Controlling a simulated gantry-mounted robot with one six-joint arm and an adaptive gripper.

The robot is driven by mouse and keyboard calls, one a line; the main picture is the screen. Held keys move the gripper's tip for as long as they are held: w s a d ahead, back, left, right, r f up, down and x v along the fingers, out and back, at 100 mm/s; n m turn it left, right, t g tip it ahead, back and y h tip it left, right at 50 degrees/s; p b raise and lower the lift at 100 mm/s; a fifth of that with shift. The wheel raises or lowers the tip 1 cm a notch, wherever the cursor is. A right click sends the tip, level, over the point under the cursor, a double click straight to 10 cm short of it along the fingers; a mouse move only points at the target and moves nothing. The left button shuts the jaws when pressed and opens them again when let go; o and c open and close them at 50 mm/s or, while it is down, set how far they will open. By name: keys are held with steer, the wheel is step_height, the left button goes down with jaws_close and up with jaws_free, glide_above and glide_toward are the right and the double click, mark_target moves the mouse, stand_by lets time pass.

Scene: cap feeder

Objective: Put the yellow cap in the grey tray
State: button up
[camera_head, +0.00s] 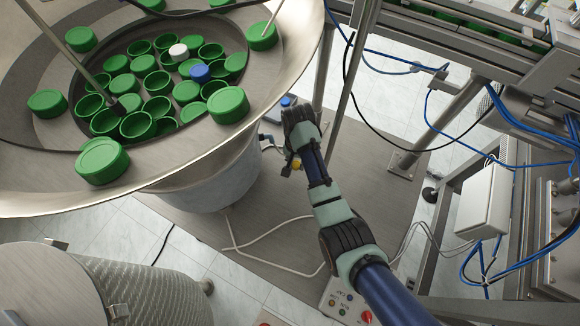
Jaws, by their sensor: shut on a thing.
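The yellow cap (297,164) shows as a small yellow patch at my gripper (291,165), mostly hidden by the gripper and wrist. My gripper is shut on it, beside the steel feeder bowl's lower right side and over the grey base plate. I cannot make out a grey tray in this view.
The large feeder bowl (278,98) at upper left holds several green caps (229,104), a white cap (178,51) and a blue cap (200,73). Steel posts (350,75) and blue cables stand close to my arm. A white box (483,200) is at right.

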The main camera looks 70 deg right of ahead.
mark_target(295, 176)
step_height(295, 176, down, 8)
steer(key=shift+r+b, duration=0.2)
steer(key=shift+b, duration=0.95)
steer(key=shift+f, duration=0.2)
steer(key=o, duration=0.7)
steer(key=shift+c, duration=0.2)
step_height(295, 176, up, 12)
steer(key=p, duration=0.4)
steer(key=shift+r+p, duration=0.2)
steer(key=shift+p, duration=0.1)
steer(key=shift+o, duration=0.6)
